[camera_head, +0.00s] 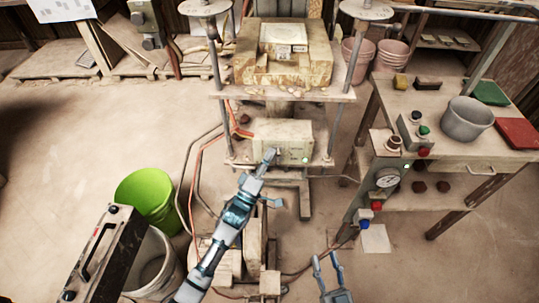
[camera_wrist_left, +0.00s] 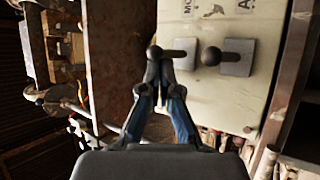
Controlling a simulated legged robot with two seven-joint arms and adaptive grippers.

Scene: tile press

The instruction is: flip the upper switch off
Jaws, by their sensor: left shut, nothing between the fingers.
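The switch box (camera_head: 290,141) sits under the press platform, with a lit green lamp on its face. In the left wrist view its pale panel (camera_wrist_left: 235,105) carries two ball-tipped lever switches side by side, a left lever (camera_wrist_left: 180,53) and a right lever (camera_wrist_left: 232,57). Both levers point to the picture's left. My left gripper (camera_wrist_left: 160,72) is shut and empty, its tips close by the left lever's ball; I cannot tell whether they touch. In the head view the left gripper (camera_head: 268,160) reaches the box front. My right gripper (camera_head: 329,262) is open and empty, low in the picture.
The press platform (camera_head: 230,92) overhangs the box. Its posts and cables stand close at the left. A side table (camera_head: 465,150) with a gauge and buttons is at the right. A green bucket (camera_head: 145,197) stands at the left.

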